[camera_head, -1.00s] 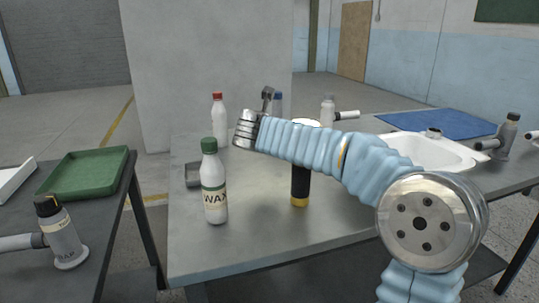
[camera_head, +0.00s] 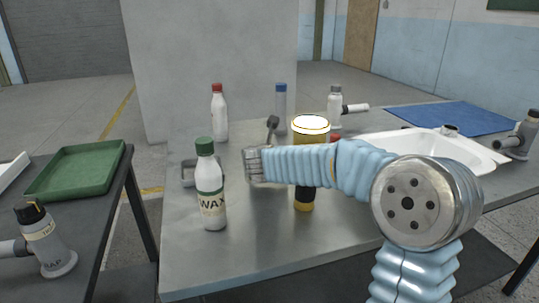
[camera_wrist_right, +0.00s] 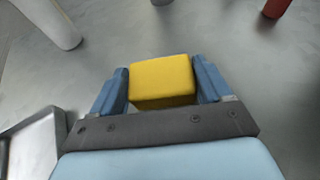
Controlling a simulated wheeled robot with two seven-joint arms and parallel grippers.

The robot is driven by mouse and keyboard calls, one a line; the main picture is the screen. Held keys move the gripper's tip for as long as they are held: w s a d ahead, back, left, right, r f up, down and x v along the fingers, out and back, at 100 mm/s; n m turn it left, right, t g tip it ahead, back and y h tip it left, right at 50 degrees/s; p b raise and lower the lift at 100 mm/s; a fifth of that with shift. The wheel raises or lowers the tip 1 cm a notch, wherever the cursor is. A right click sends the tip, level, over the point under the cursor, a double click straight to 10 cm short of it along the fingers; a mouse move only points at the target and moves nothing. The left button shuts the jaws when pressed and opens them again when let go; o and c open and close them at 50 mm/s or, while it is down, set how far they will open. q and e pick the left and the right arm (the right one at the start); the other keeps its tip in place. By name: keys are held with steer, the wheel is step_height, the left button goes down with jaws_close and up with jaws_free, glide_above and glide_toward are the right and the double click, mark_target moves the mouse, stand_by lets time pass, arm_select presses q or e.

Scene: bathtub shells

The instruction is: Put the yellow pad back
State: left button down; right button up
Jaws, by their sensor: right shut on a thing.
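The yellow pad (camera_wrist_right: 162,82) is a small block between the two blue fingers of my right gripper (camera_wrist_right: 161,84) in the right wrist view. The fingers are shut on its sides. In the head view my right gripper (camera_head: 254,166) is low over the grey table, and the pad is hidden there. A small grey metal tray (camera_head: 186,174) lies just left of the gripper, partly behind the wax bottle. A metal tray edge also shows at lower left in the right wrist view (camera_wrist_right: 57,128). My left gripper is not in view.
A green-capped wax bottle (camera_head: 210,190) stands near the front left. A red-capped bottle (camera_head: 219,115) and a blue-capped bottle (camera_head: 280,108) stand behind. A black-and-yellow cylinder (camera_head: 305,200) stands behind my right arm. A white basin (camera_head: 455,155) is at right. The front tabletop is clear.

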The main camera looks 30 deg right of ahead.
steer(key=shift+f, duration=0.25)
steer(key=o, duration=1)
steer(key=shift+c, duration=0.2)
steer(key=b+v, duration=0.1)
steer(key=v, duration=1.1)
steer(key=shift+a, duration=0.1)
